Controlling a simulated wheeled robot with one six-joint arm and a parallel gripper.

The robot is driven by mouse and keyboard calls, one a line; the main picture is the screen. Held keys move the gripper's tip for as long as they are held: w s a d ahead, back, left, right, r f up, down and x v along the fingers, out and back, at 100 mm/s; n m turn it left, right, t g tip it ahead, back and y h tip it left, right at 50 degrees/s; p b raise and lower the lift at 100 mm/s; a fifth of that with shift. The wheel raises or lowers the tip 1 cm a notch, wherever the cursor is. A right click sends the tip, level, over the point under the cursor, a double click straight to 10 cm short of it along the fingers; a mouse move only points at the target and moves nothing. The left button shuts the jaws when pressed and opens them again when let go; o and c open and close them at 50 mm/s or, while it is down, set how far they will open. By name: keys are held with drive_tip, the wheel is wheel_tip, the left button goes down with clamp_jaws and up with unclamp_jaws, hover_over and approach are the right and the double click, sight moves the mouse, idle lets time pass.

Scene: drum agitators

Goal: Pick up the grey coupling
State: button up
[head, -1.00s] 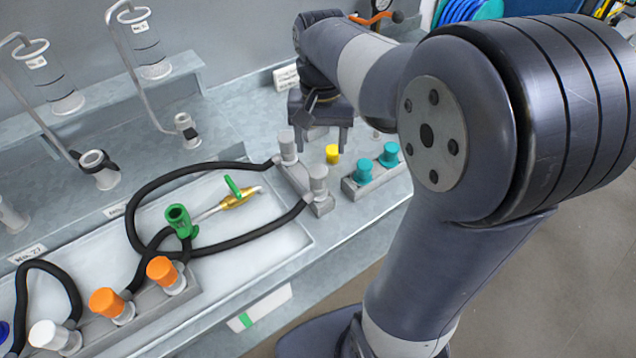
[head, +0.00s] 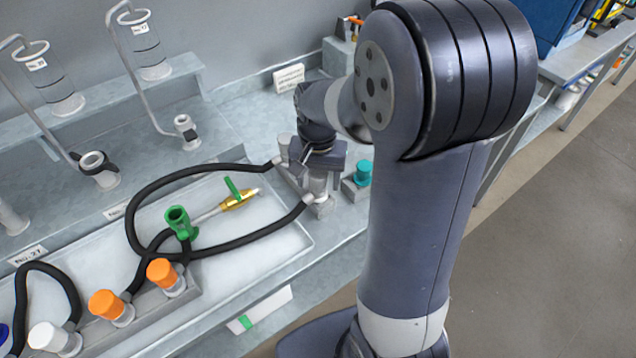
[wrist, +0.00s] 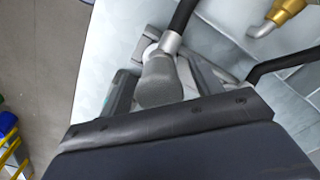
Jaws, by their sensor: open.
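The grey coupling (head: 318,189) stands at the near end of a grey block, with a black hose joined to it. My gripper (head: 318,172) is open, pointing down over this coupling, and hides its top in the head view. In the wrist view the coupling (wrist: 158,82) shows between the two open fingers of my gripper (wrist: 165,88). I cannot tell whether either finger touches it. A second grey coupling (head: 284,141) at the far end of the block is partly hidden by my gripper.
A teal cap (head: 363,170) stands just right of my gripper. A black hose (head: 190,172) loops over the white tray (head: 285,243). A green fitting (head: 179,220), a brass valve (head: 236,202) and orange caps (head: 160,271) lie to the left.

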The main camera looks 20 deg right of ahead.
drive_tip(key=shift+f, duration=0.25)
drive_tip(key=shift+c, duration=0.4)
clamp_jaws()
wheel_tip(320, 180, up, 10)
drive_tip(key=shift+r, duration=0.1)
idle(0.5)
